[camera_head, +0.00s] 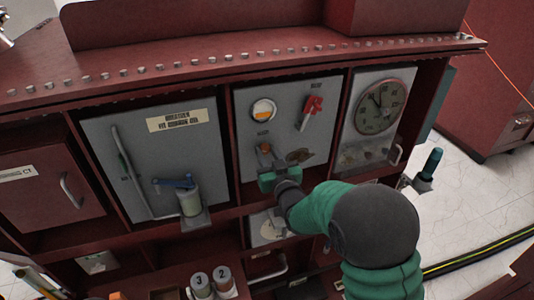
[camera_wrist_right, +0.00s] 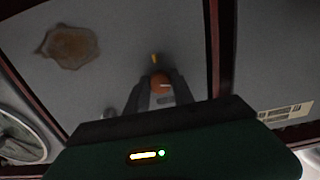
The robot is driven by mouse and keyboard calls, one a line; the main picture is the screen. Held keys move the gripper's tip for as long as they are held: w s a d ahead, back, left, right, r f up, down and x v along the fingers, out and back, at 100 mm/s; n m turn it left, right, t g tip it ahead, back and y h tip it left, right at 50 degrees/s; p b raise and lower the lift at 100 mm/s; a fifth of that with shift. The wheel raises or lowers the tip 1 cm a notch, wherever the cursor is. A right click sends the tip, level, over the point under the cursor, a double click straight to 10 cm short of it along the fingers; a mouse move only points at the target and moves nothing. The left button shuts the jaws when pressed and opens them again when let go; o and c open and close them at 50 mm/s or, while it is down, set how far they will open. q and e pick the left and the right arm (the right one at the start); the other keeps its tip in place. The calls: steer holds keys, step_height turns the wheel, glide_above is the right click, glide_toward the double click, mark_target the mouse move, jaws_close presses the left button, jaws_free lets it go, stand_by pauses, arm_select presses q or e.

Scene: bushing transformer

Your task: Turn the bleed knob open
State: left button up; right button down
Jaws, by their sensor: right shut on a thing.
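The bleed knob (camera_head: 266,149) is a small orange knob on the grey middle panel (camera_head: 290,95), below the round gauge (camera_head: 263,109). My right gripper (camera_head: 266,163) reaches it from below, and its fingers partly hide it. In the right wrist view the orange knob (camera_wrist_right: 160,83) sits between the two dark fingers of my right gripper (camera_wrist_right: 158,90), which are shut on it. A small yellow mark (camera_wrist_right: 155,58) is on the panel beside the knob. I do not make out my left gripper.
A red handle (camera_head: 311,108) is at the panel's upper right. Dark red frame edges (camera_head: 228,135) border the panel.

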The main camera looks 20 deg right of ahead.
steer(key=shift+a+f+n+b, duration=0.1)
steer(key=shift+f+n+b, duration=0.25)
steer(key=shift+n+b, duration=0.6)
steer(key=shift+r+b, duration=0.15)
steer(key=shift+b, duration=0.35)
steer(key=shift+d+r, duration=0.1)
steer(key=shift+d, duration=0.1)
steer(key=c, duration=1.1)
jaws_free()
steer(key=shift+a, duration=0.1)
